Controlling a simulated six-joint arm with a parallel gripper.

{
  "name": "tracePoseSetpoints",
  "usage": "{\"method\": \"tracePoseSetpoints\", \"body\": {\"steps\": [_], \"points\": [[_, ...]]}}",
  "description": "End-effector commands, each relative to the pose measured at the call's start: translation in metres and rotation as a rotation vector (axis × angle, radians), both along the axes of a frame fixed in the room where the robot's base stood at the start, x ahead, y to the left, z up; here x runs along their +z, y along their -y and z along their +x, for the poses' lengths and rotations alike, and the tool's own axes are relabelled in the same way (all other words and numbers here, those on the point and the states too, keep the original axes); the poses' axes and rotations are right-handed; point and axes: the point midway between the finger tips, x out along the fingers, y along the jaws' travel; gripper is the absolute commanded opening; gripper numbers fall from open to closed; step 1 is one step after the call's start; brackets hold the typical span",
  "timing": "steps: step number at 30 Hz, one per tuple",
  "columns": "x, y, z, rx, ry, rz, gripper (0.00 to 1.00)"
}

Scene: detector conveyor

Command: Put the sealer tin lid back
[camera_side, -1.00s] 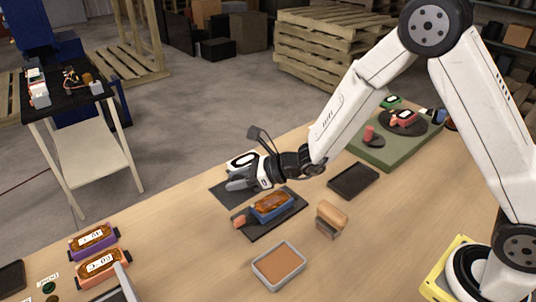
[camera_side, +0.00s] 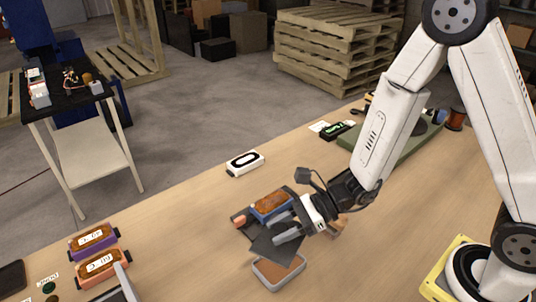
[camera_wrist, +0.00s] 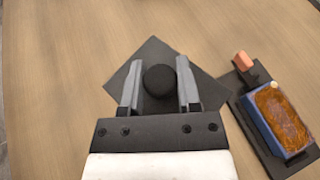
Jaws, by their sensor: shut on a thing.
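The sealer tin (camera_side: 265,283) is a grey rectangular tin with brown content, near the front middle of the table in the side view. The lid is a thin dark square plate (camera_side: 268,248) with a round black knob (camera_wrist: 159,80). My gripper (camera_wrist: 160,92) is shut on the knob, one finger on each side. In the side view my gripper (camera_side: 287,232) holds the lid just behind and above the tin, covering its far part. The lid looks turned relative to the tin. The tin does not show in the wrist view.
A blue case with orange-brown filling (camera_side: 268,206) sits on a dark fixture close behind the lid; it also shows in the wrist view (camera_wrist: 282,118). A wooden block tool (camera_side: 341,224) is partly hidden by my gripper. A white device (camera_side: 245,164) stands farther back.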

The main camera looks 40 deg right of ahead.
Motion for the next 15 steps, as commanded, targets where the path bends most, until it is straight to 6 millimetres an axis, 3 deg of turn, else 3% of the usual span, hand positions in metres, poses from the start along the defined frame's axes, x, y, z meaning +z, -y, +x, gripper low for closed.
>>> {"method": "tracePoseSetpoints", "body": {"steps": [7,15], "points": [[-0.005,0.000,0.000,-0.001,-0.002,0.001,0.00],[-0.027,0.000,0.000,-0.001,-0.003,0.000,0.00]]}}
